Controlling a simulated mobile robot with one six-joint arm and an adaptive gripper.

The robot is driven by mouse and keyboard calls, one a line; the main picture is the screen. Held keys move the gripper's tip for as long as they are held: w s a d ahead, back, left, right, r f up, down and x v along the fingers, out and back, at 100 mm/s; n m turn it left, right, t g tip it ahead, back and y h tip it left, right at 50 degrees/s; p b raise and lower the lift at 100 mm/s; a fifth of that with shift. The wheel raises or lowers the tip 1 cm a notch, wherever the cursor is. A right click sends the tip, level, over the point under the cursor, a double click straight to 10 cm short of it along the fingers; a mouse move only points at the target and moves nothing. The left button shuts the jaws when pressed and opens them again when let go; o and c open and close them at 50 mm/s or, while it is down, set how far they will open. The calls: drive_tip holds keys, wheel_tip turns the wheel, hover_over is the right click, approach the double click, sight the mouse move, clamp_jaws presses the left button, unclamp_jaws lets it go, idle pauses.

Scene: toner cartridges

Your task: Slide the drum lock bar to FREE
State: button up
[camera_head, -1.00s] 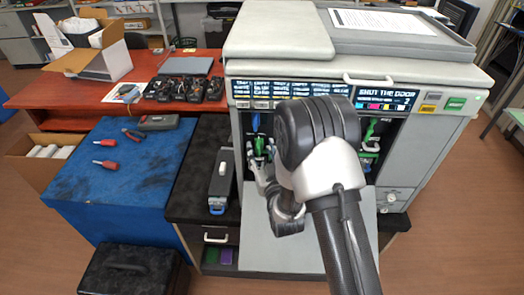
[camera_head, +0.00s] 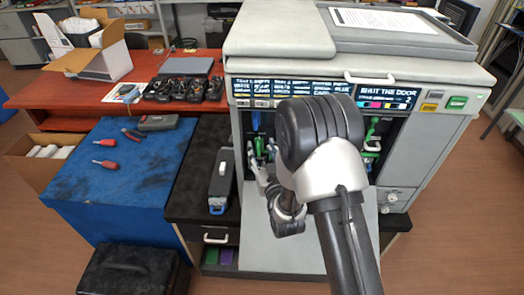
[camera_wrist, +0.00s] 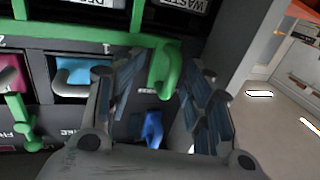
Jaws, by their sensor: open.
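The drum lock bar appears to be the green bar (camera_wrist: 75,36) running across the top of the wrist view, with a curved green handle (camera_wrist: 166,68) hanging from it. My gripper (camera_wrist: 163,78) is open, with one finger on each side of the handle. I cannot tell whether either finger touches it. A blue latch (camera_wrist: 152,130) shows lower down between the fingers. In the head view my gripper (camera_head: 260,172) is inside the left part of the printer's (camera_head: 410,150) open front, partly hidden by my arm. The FREE mark cannot be made out.
A cyan cartridge (camera_wrist: 82,68) and a magenta cartridge (camera_wrist: 12,78) sit left of my gripper in the wrist view. The lowered door (camera_head: 255,245) lies below my arm. A blue-topped bench (camera_head: 110,180) with red screwdrivers stands at the left.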

drive_tip(key=b+v, duration=0.2)
drive_tip(key=v, duration=0.5)
drive_tip(key=shift+f, duration=0.2)
idle(0.6)
idle(0.4)
